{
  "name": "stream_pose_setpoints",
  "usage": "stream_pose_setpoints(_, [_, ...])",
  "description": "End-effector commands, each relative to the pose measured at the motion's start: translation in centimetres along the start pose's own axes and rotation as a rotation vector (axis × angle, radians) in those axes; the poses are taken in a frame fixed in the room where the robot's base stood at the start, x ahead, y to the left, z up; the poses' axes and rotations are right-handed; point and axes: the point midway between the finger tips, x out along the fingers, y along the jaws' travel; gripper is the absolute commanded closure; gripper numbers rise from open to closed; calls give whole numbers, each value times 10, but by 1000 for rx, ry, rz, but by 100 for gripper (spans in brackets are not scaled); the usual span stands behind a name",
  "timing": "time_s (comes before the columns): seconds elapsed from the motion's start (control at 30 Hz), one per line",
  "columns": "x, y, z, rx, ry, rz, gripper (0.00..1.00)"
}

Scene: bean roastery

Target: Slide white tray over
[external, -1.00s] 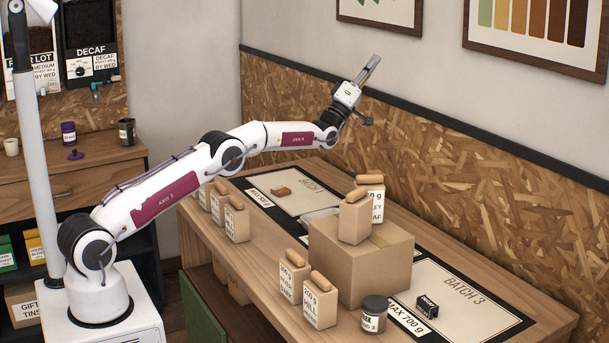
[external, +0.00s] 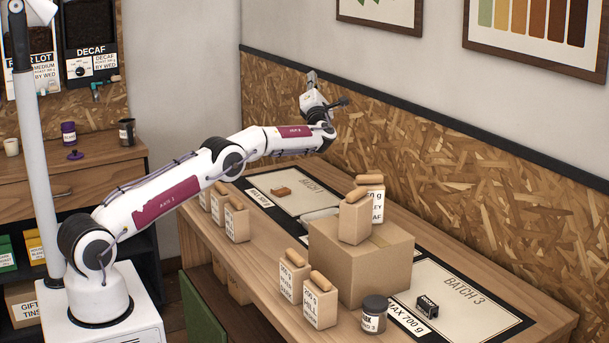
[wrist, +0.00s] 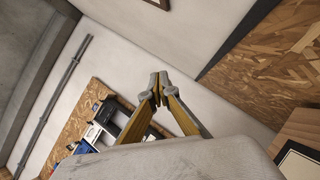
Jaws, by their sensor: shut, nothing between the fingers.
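My gripper (external: 311,77) is raised above the far side of the bench, near the wall, with its fingers pointing up. In the wrist view its fingertips (wrist: 157,88) are together and hold nothing. I cannot make out a clear white tray. A pale flat thing (external: 318,213) shows partly behind the cardboard box, and I cannot tell whether it is a tray. Pale panels marked BATCH 1 (external: 318,202) and BATCH 3 (external: 460,315) lie on the bench, apart from the gripper.
A cardboard box (external: 350,277) stands mid-bench with bags on top and hides what is behind it. Bags line the bench's front edge beside a dark jar (external: 374,315). A small brown block (external: 281,191) and a black block (external: 427,306) lie on the panels.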

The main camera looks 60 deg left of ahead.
Motion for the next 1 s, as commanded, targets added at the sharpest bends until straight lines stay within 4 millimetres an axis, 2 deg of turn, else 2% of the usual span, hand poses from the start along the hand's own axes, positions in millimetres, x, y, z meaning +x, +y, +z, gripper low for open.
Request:
stream_pose_setpoints(0.2, [-4, -17, -51, -140, 188, -43, 100])
stream_pose_setpoints(0.47, [-21, -41, -105, -302, 416, -87, 100])
stream_pose_setpoints(0.7, [-49, -68, -148, -447, 631, -120, 100])
stream_pose_setpoints(1.0, [-97, -102, -186, -618, 910, -153, 100])
